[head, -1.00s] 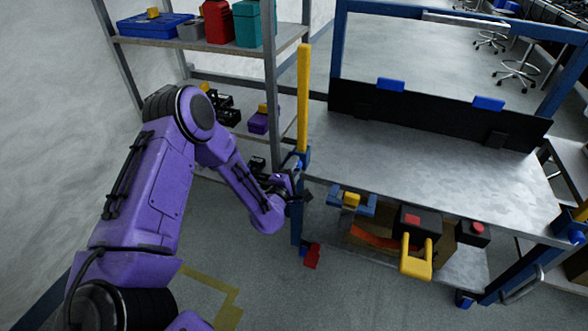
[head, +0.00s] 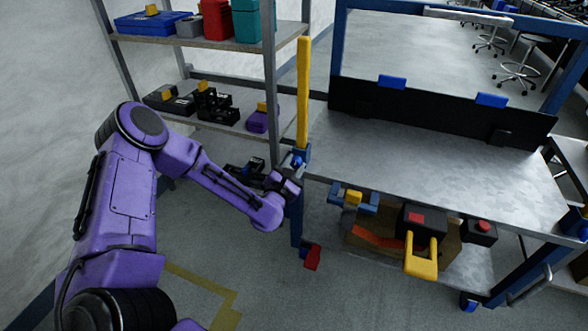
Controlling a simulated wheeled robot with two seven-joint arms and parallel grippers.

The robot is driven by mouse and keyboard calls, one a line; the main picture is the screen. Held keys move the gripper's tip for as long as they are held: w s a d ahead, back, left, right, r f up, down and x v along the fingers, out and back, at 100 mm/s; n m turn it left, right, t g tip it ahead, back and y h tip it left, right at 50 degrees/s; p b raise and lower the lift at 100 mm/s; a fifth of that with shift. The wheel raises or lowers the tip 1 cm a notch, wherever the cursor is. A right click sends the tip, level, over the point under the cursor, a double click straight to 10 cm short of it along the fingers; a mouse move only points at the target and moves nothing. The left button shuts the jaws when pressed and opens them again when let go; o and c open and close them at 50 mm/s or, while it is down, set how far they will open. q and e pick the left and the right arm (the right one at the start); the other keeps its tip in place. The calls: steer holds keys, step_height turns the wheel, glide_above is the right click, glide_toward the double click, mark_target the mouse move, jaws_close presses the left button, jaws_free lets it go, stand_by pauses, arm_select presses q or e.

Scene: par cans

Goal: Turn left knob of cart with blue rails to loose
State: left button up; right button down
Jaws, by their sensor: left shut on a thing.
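The cart with blue rails (head: 405,162) has a grey metal top and fills the middle and right of the head view. At its left front corner, a blue knob (head: 299,158) sits at the foot of a yellow upright post (head: 303,95). My left gripper (head: 291,176) is at this corner, just below the blue fitting, and is shut on what appears to be the left knob. The gripper's own body and the small scale hide the fingertips and the knob's angle. My right gripper is not in view.
A shelf rack (head: 226,48) with boxes and bins stands behind my left arm. A red pedal (head: 312,258) is low by the left leg. Floor at lower middle is clear.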

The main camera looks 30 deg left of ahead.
arm_select(q)
steer(key=shift+f+n, duration=0.1)
steer(key=shift+n, duration=0.5)
steer(key=shift+b, duration=0.3)
steer(key=o, duration=1)
steer(key=shift+o, duration=0.2)
steer(key=v, duration=1)
steer(key=shift+s+p, duration=0.25)
steer(key=shift+p, duration=0.1)
